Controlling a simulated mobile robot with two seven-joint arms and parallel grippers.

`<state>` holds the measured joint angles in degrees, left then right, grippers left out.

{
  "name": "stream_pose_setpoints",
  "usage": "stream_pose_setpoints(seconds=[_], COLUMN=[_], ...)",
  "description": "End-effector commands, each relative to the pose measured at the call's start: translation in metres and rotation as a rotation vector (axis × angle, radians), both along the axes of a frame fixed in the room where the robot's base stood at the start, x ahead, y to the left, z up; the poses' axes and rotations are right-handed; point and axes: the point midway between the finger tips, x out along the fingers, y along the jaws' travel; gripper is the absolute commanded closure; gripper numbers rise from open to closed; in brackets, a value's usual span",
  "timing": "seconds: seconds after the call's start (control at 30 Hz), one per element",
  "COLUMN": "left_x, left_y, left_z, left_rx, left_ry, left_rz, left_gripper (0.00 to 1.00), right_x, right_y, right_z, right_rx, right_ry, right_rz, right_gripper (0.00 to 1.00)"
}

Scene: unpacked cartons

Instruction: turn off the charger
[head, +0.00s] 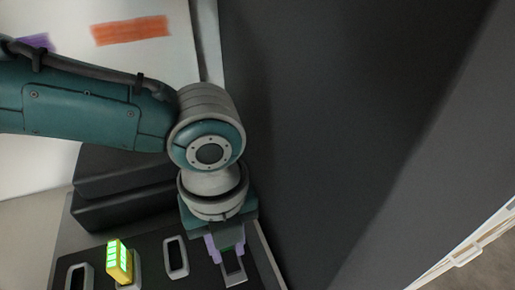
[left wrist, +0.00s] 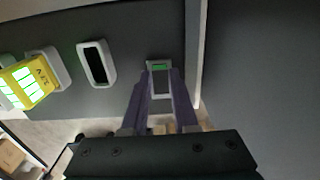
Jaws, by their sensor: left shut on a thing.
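The dark charger panel (head: 149,252) is at the lower left of the head view and fills the upper left of the left wrist view (left wrist: 130,30). At its right end is a small grey-framed switch-like part with a green strip (left wrist: 160,67); it also shows in the head view (head: 234,270). My left gripper (head: 227,248) points down at this part. In the left wrist view its purple fingers (left wrist: 161,84) lie on either side of the part, shut on it. The fingers hide its sides. My right gripper is in neither view.
A yellow battery with lit green cells (head: 118,262) stands in one grey-framed slot. Empty slots (head: 176,257) sit beside it. A tall dark grey surface (head: 340,130) rises close to the right of my left arm. A white frame (head: 465,250) is at the far right.

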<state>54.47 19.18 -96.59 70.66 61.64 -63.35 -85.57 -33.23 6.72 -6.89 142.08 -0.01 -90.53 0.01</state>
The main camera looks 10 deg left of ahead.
Motion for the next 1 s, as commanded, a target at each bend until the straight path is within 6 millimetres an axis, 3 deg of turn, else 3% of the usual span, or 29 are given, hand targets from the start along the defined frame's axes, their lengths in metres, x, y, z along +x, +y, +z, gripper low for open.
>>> stream_pose_setpoints(seconds=[0.4, 0.87, 0.9, 1.0], left_x=[-0.007, -0.007, -0.007, -0.007], left_y=[-0.003, -0.004, -0.004, -0.004], left_z=[0.004, 0.002, 0.002, 0.002], left_rx=[0.115, 0.147, 0.146, 0.146], left_ry=[-0.157, -0.215, -0.214, -0.214], left_rz=[-0.004, 0.0, 0.0, -0.001], left_gripper=[1.0, 1.0, 0.69, 0.58], right_x=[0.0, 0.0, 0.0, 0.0], right_y=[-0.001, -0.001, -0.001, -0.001], right_z=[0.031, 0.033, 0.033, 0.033], right_rx=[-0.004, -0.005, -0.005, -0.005], right_ry=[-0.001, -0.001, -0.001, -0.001], right_rz=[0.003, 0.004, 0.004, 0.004], right_gripper=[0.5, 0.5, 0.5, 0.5])
